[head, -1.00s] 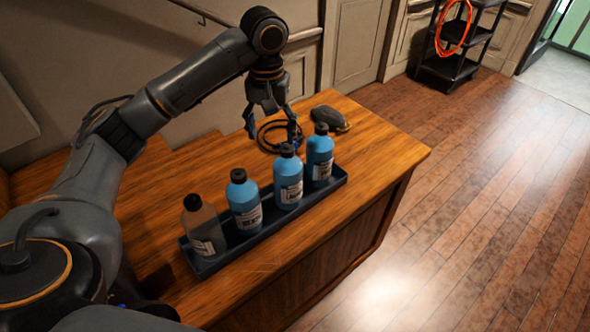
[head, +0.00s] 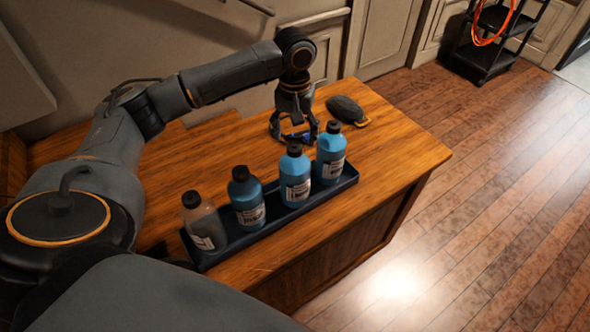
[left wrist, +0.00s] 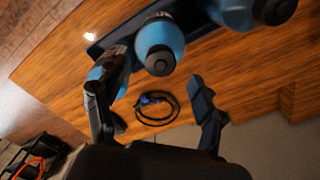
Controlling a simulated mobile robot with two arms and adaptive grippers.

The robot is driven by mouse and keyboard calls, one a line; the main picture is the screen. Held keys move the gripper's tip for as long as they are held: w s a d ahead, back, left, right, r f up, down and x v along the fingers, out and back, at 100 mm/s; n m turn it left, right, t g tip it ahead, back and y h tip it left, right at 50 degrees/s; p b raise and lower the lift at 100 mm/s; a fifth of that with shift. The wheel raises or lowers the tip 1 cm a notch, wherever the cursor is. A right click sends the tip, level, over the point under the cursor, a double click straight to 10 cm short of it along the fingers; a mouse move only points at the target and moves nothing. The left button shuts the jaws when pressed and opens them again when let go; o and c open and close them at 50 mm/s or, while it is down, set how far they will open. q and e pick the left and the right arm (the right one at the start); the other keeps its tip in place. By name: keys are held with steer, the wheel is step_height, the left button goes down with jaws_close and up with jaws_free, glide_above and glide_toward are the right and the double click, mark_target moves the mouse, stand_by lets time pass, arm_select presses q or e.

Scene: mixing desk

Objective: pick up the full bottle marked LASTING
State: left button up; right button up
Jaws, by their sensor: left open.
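A dark tray (head: 285,217) on the wooden desk holds a row of upright bottles. The leftmost bottle (head: 206,228) looks grey and see-through; the second (head: 247,203), third (head: 295,182) and fourth (head: 330,158) are blue with dark caps. Their white labels are too small to read, so I cannot tell which says LASTING. My left gripper (head: 294,138) is open and empty, just behind the third and fourth bottles. In the left wrist view, a blue bottle (left wrist: 158,35) stands beyond the gap between its fingers (left wrist: 158,78); another is partly hidden by the left finger. My right gripper is out of view.
A coiled black cable (left wrist: 157,110) with a blue part lies on the desk (head: 400,150) behind the bottles. A dark rounded object (head: 347,110) lies near the desk's back edge. A black shelf cart (head: 488,45) with an orange hose stands on the floor. The desk's right end is clear.

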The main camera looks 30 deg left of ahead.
mark_target(295, 146)
arm_select(q)
step_height(295, 146, down, 2)
steer(key=shift+s+p, duration=0.1)
steer(key=shift+p, duration=0.65)
step_height(295, 146, down, 2)
steer(key=shift+f, duration=0.5)
steer(key=shift+c, duration=0.8)
jaws_close()
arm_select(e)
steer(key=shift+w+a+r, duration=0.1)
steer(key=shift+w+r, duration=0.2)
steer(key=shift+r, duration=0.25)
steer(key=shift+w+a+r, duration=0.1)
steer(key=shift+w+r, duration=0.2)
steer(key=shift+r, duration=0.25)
